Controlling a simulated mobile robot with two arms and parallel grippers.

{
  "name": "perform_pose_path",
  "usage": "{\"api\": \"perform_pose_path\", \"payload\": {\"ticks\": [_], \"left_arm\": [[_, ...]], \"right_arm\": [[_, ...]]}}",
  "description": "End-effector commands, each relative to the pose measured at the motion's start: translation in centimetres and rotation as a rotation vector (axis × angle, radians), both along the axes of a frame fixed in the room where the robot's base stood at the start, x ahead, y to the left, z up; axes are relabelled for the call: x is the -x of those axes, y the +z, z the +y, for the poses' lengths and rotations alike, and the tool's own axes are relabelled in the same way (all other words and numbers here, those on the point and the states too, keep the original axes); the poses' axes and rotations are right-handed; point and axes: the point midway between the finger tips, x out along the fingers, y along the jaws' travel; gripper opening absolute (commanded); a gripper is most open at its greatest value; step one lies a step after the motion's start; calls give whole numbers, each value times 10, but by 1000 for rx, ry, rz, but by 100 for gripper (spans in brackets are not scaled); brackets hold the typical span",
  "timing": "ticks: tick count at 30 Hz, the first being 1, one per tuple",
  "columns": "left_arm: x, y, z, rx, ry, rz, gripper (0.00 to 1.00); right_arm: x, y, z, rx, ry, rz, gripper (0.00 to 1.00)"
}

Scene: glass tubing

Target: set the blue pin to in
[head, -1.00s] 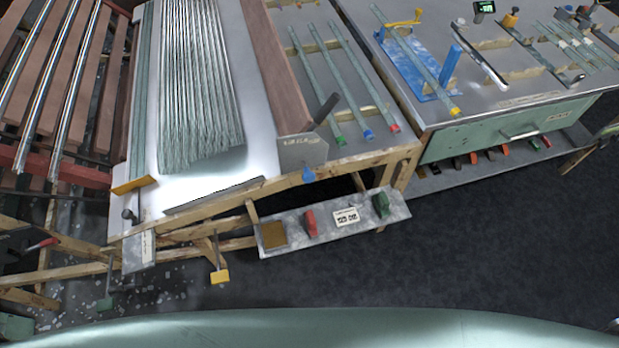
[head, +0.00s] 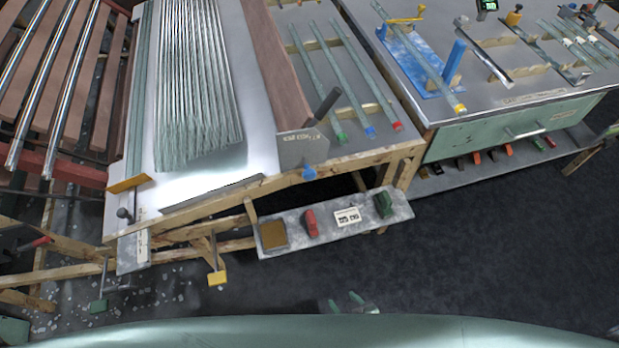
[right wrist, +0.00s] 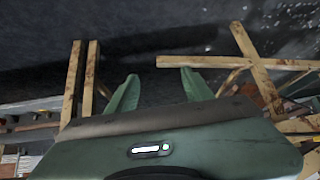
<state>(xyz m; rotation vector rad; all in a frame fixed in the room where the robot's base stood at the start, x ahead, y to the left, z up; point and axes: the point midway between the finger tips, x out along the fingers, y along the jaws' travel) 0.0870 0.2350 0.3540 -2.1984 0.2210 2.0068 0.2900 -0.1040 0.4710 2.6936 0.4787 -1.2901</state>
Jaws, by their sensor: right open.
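A small blue pin-like piece (head: 309,173) sits at the front edge of the wooden-framed table, just below a grey plate (head: 302,148) with a dark handle. How far in it sits cannot be told. A taller blue post (head: 453,62) stands on a blue base at the right bench. My right gripper (head: 346,304) shows only its green fingertips at the bottom of the head view, below the front shelf and apart from both blue pieces. In the right wrist view its two fingers (right wrist: 160,88) are spread and empty. My left gripper is not in view.
A shelf (head: 385,227) with a red and a green block juts below the table's front. Glass tubes (head: 345,85) lie on top. A yellow-tipped hanging lever (head: 217,277) and wooden beams are at left. Dark floor (head: 480,250) is clear at lower right.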

Motion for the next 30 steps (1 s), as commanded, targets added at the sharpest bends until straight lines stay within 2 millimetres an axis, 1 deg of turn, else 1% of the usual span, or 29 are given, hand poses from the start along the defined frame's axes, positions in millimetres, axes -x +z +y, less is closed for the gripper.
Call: {"api": "perform_pose_path", "payload": {"ticks": [1,2,3,5,6,8,9,12,13,15,18,20,27,30], "left_arm": [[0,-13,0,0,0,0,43],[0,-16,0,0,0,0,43],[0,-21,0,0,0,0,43],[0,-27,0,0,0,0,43],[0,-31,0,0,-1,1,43],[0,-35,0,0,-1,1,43],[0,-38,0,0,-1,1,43],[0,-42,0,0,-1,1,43],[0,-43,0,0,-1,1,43],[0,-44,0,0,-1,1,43],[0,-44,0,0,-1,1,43],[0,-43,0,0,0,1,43],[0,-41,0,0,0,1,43],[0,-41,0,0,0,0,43]], "right_arm": [[-35,30,24,-43,7,-121,51],[-53,52,36,-64,9,-189,51],[-75,84,49,-92,9,-281,51],[-102,132,64,-129,2,-411,51],[-116,165,71,-149,-5,-491,51],[-133,210,78,-177,-21,-599,51],[-140,237,80,-192,-33,-660,51],[-150,289,80,-219,-60,-775,51],[-152,301,79,-223,-67,-800,51],[-155,319,78,-231,-79,-839,51],[-160,330,78,-236,-86,-860,51],[-166,331,79,-236,-87,-862,51],[-204,331,89,-236,-86,-860,51],[-217,330,93,-235,-86,-859,51]]}}
